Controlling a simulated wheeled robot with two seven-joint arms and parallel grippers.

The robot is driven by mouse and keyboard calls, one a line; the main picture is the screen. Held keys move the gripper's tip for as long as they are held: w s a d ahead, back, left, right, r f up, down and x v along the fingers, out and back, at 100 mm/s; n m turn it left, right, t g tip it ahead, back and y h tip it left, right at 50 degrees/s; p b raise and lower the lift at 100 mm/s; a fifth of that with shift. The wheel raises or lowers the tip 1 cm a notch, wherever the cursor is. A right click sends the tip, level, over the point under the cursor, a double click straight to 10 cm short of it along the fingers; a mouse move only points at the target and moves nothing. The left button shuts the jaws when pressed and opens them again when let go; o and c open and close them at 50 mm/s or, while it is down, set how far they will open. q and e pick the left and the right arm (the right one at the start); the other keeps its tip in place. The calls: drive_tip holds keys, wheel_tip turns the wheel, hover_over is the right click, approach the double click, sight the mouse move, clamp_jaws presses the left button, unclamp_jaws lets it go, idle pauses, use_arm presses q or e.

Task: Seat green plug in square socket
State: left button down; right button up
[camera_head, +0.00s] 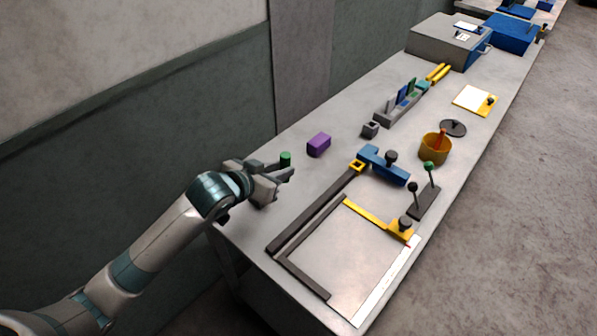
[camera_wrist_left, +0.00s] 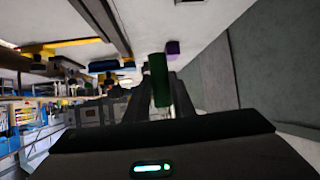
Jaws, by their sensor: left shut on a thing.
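The green plug (camera_head: 285,158) is a small upright green piece in the jaws of my left gripper (camera_head: 280,170), near the table's left edge. In the left wrist view the plug (camera_wrist_left: 158,78) stands between the two fingers, which are shut on it. A small grey block with a square opening (camera_head: 370,129) stands farther along the table, behind the purple block, and looks like the square socket. The gripper and plug are well apart from it. The plug's lower end is hidden by the fingers. My right gripper is not in view.
A purple block (camera_head: 319,145) stands between my gripper and the grey block. A blue clamp piece (camera_head: 382,164) and a dark rail with a yellow square end (camera_head: 357,166) lie to the right. A grey rack (camera_head: 386,113) with coloured pieces and a yellow cup (camera_head: 433,148) are farther off.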

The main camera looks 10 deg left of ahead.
use_arm(q)
drive_tip(key=a+n+t+y, duration=0.1)
drive_tip(key=a, duration=0.6)
drive_tip(key=shift+s+a+t+p, duration=0.25)
drive_tip(key=shift+s+t+p, duration=0.1)
drive_tip(key=shift+p, duration=0.1)
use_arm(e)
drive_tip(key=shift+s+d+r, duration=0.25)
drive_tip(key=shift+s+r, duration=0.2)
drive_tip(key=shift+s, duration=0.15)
use_arm(q)
drive_tip(key=shift+f, duration=0.1)
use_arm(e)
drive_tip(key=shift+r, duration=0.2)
use_arm(q)
drive_tip(key=shift+f+b, duration=1)
drive_tip(key=shift+f, duration=1.9)
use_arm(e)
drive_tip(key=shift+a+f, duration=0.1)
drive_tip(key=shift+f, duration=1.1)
use_arm(q)
drive_tip(key=shift+p, duration=1.2)
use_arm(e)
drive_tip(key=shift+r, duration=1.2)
use_arm(q)
drive_tip(key=shift+s+f+b, duration=0.1)
drive_tip(key=shift+f+b, duration=0.8)
drive_tip(key=shift+f, duration=1.2)
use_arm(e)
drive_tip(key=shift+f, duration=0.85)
